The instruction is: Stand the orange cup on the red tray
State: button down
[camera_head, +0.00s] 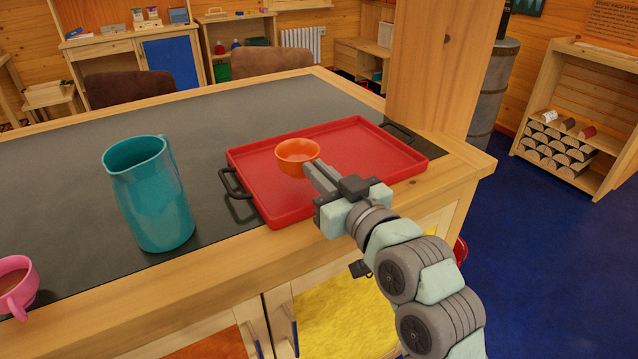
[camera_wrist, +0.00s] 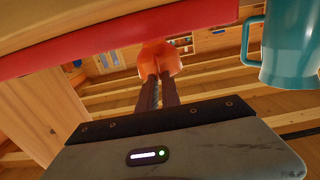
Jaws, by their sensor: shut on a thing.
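The orange cup (camera_head: 297,152) is upright in the head view, over the red tray (camera_head: 345,150). My gripper (camera_head: 312,172) is shut on the cup's near side. I cannot tell for sure whether the cup's base touches the tray. The red tray lies on the dark counter top and has black handles at its ends. In the wrist view the orange cup (camera_wrist: 158,58) shows at the fingertips, and the tray's red edge (camera_wrist: 60,58) crosses the top of the picture.
A teal pitcher (camera_head: 150,195) stands left of the tray. A pink cup (camera_head: 16,285) with brown contents is at the far left. A wooden post (camera_head: 440,70) rises behind the tray's right end. Bare counter (camera_head: 250,110) lies behind the tray.

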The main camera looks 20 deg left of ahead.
jog(key=shift+f, duration=1.35)
jog(key=shift+f, duration=0.15)
jog(key=c, duration=1.6)
grip_release()
jog(key=shift+o, duration=0.2)
jog(key=shift+d, duration=0.1)
